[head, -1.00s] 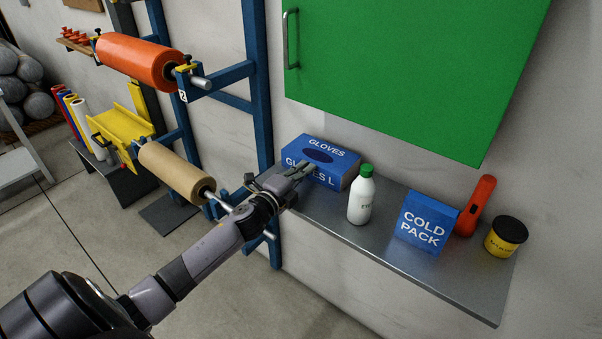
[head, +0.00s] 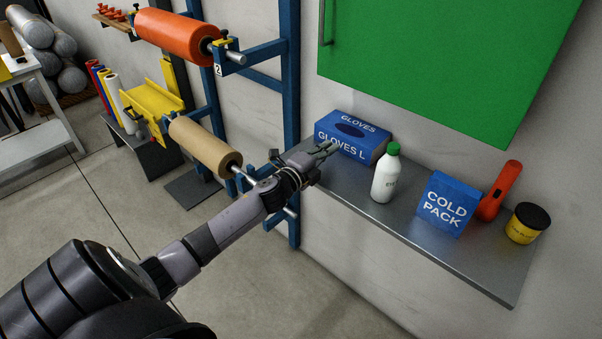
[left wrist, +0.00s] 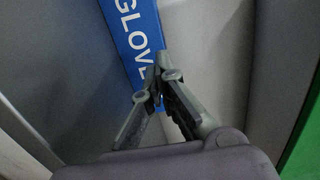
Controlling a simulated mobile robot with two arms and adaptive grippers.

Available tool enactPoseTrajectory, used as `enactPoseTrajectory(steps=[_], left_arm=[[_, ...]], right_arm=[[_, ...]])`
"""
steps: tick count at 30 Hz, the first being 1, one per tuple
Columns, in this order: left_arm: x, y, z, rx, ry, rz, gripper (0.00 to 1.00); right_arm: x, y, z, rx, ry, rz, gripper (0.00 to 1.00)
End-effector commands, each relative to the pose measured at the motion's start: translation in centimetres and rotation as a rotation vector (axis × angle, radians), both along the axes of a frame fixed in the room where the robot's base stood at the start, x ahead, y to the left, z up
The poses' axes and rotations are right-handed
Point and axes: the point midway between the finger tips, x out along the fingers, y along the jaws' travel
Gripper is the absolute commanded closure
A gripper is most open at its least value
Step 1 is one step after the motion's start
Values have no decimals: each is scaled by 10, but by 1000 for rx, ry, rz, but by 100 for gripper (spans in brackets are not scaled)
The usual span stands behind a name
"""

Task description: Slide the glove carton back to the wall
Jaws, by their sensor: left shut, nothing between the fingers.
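The blue glove carton (head: 376,150) stands on the grey metal shelf (head: 440,258), at its left end near the wall. I cannot tell whether its back touches the wall. My left gripper (head: 332,149) is shut and empty, with its fingertips at the lower left of the carton's front face. In the left wrist view the shut fingertips (left wrist: 157,75) overlap the lower end of the carton (left wrist: 135,35); contact is unclear. My right gripper is not in view.
A white bottle with a green cap (head: 384,180) stands just right of the carton. Farther right are a blue cold pack box (head: 447,205), an orange flashlight (head: 497,192) and a yellow tub (head: 523,226). A green cabinet (head: 440,60) hangs above. A blue rack (head: 290,80) holding rolls stands left.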

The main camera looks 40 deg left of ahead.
Motion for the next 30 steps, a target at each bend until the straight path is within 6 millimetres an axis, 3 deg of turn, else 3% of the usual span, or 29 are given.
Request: enactPoseTrajectory(steps=[7, 15, 19, 30], left_arm=[[-27, 2, -2, 0, 2, -1, 100], [-68, 3, -4, -1, 3, 0, 100], [-85, 4, -3, -1, 3, 0, 100], [-100, 5, 0, -1, 0, 0, 100]], right_arm=[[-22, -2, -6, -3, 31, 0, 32], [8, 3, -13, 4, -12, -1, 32], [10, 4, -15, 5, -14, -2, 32], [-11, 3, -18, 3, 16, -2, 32]])
